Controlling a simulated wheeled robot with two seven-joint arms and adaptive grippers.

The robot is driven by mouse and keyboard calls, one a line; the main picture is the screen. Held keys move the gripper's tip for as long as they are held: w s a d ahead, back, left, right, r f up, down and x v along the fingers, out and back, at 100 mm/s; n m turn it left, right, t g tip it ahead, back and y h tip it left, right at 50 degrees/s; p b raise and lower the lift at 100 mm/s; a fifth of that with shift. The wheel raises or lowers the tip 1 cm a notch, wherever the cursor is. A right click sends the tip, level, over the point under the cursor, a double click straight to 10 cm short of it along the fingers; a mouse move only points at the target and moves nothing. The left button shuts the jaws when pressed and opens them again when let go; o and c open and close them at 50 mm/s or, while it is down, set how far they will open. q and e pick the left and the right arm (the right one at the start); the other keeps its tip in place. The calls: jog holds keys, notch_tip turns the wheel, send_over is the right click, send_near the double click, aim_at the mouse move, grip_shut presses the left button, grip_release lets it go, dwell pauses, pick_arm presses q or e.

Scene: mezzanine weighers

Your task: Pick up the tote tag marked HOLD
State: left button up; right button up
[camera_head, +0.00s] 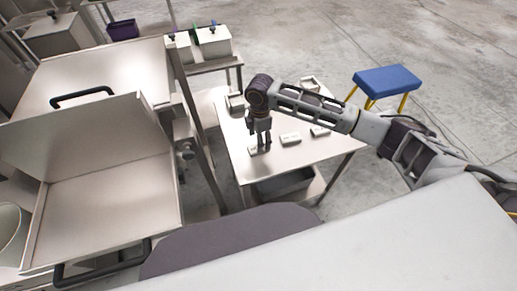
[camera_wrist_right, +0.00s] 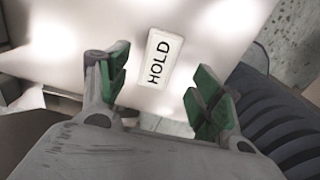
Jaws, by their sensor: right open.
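The tag marked HOLD (camera_wrist_right: 158,58) is a small white block with black letters on a pale table top. In the wrist view it lies ahead of and between the open green-padded fingers of my right gripper (camera_wrist_right: 160,88), and it touches neither. In the head view my right gripper (camera_head: 260,143) points down over the left part of the table, just above a small white tag (camera_head: 253,150). The lettering is too small to read there. My left gripper does not show.
Two other pale tags, a middle one (camera_head: 290,139) and a right one (camera_head: 318,132), lie on the table (camera_head: 300,160). Small bins (camera_head: 236,102) stand at its back. A steel weigher with a tray (camera_head: 105,195) is at left. A blue stool (camera_head: 387,80) stands behind right.

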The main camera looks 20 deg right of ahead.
jog(key=shift+f, duration=0.15)
jog(key=shift+f, duration=2.45)
jog(key=c, duration=1)
